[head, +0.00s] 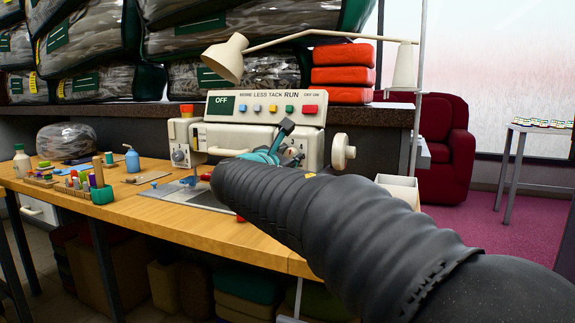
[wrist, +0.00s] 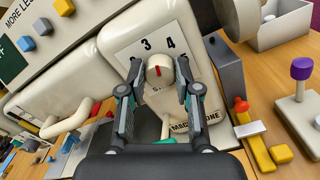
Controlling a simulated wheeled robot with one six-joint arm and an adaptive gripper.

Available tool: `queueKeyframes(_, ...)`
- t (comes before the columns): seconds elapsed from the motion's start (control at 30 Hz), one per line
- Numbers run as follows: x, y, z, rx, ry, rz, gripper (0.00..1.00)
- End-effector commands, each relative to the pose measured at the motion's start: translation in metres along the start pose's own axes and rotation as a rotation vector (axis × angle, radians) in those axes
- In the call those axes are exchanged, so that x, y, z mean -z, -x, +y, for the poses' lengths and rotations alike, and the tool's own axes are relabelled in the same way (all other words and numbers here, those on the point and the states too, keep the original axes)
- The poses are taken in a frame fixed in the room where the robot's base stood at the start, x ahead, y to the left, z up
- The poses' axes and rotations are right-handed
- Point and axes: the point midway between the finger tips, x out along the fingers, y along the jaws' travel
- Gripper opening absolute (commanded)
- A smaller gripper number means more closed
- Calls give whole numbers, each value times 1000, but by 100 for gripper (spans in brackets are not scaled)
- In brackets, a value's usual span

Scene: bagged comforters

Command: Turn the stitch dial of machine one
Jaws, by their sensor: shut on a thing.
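The stitch dial (wrist: 158,66) is a cream knob with a red mark on the front of machine one, under the printed numbers 3 and 4. Its red mark stands roughly upright, pointing between 3 and 4. My gripper (wrist: 159,74) is shut on the dial, with one finger on each side. Lettering below the dial is partly covered by the fingers. In the head view machine one (head: 235,137) is a cream sewing machine on the wooden table, with an OFF display. There my gripper (head: 282,150) is at its front and the dial is hidden.
Spools (head: 84,182) and a blue bottle (head: 132,160) stand on the table at left. A white open box (head: 400,190) is right of the machine. In the wrist view, a purple-topped lever (wrist: 301,70) and a red-topped yellow part (wrist: 246,115) stand close at right.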

Motion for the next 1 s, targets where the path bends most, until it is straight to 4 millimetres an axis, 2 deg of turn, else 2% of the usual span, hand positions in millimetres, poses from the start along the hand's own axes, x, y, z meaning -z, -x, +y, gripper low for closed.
queueKeyframes(0.07,5,0,-2,-1,-73,-1,0)
queueKeyframes(0.5,3,0,-2,-3,-426,-1,0)
queueKeyframes(1.0,-1,0,0,-4,-586,0,0)
